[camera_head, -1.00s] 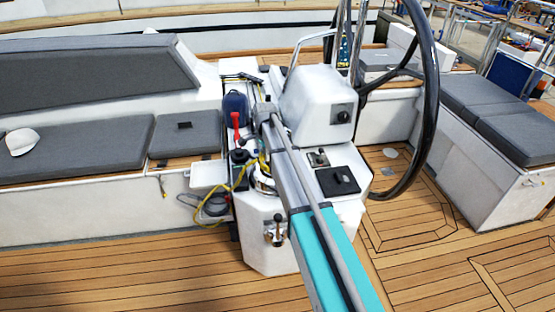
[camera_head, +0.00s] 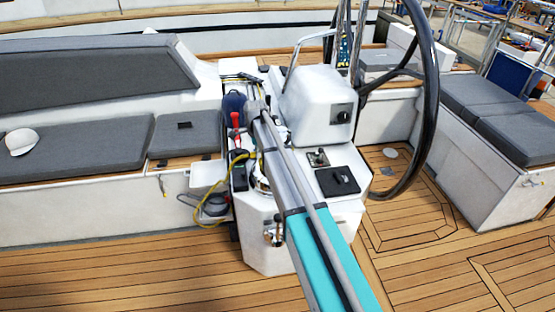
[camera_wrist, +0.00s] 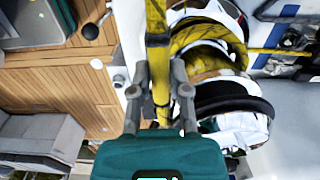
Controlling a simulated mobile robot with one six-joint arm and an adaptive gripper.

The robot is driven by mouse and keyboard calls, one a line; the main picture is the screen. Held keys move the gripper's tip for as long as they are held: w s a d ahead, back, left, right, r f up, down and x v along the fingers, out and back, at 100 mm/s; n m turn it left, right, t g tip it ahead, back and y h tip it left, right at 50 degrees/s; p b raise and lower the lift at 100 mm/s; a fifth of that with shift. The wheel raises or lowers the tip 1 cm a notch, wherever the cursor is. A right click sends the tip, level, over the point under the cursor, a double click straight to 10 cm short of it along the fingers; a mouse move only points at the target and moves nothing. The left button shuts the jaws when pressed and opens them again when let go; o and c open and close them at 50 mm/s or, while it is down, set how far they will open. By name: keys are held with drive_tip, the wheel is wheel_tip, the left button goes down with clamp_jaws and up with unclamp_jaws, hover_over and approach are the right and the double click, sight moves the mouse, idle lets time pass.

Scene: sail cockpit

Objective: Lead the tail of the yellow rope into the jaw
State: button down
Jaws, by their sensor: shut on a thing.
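The yellow rope (camera_wrist: 157,30) runs between the two grey fingers of my gripper (camera_wrist: 160,88), which is shut on it in the wrist view. More yellow rope lies in wraps on the drum of the winch (camera_wrist: 234,22), just right of the fingers. A dark ring (camera_wrist: 235,104) and pale rims circle the winch; I cannot tell surely which gap is the jaw. The held strand looks apart from these rims. In the head view the yellow rope (camera_head: 203,224) hangs in a loop left of the console, and the winch is partly hidden by my arm.
Grey cushions (camera_head: 75,151) line the left bench. The teak floor (camera_head: 120,275) in front is clear.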

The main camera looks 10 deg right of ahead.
drive_tip(key=shift+w+a, duration=0.2)
drive_tip(key=shift+w, duration=0.05)
drive_tip(key=c, duration=0.5)
unclamp_jaws()
drive_tip(key=shift+m, duration=0.3)
drive_tip(key=o, duration=0.5)
drive_tip(key=shift+r+p, duration=4.5)
drive_tip(key=shift+p, duration=0.05)
